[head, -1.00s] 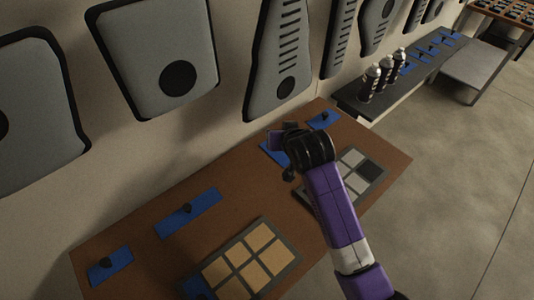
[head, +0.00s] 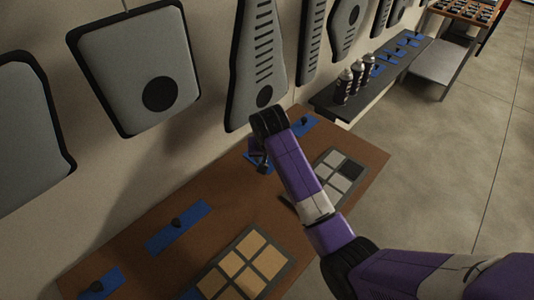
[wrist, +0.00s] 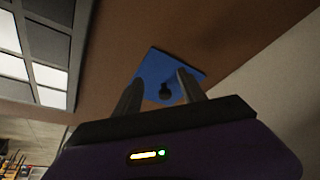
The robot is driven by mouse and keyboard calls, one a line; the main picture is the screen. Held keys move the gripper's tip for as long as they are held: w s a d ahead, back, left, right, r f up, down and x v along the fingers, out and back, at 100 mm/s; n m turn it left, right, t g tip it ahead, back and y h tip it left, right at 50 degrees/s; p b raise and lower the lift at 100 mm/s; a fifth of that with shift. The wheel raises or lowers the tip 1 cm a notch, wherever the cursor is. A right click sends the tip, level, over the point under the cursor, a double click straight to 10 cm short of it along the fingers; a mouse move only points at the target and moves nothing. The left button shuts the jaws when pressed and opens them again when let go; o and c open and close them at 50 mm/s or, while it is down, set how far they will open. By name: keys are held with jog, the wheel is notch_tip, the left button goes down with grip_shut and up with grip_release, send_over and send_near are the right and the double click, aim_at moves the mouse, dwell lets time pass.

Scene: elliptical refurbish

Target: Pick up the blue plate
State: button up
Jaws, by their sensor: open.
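In the wrist view a blue plate (wrist: 158,66) with a small black knob (wrist: 165,92) lies on the brown table. My gripper (wrist: 160,78) is open, and its two fingers show on either side of the knob with nothing held. How far the fingertips are above the plate is hard to tell. In the head view my gripper (head: 260,164) is over the far part of the table, partly hidden by my arm. Blue shows beside it. Another blue plate (head: 304,127) with a knob lies at the far end, and a long blue plate (head: 160,240) lies nearer.
A tray of tan tiles (head: 214,283) lies at the front of the table, and a tray of grey and white tiles (head: 353,186) lies right of my arm. The wall with hanging grey panels (head: 140,65) borders the table's left. Spray cans (head: 342,85) stand on a farther bench.

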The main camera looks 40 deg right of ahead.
jog(key=w+d, duration=0.3)
jog(key=w, duration=0.1)
jog(key=shift+d+f+p, duration=0.3)
jog(key=shift+d+f, duration=0.1)
jog(key=shift+f, duration=0.2)
grip_shut()
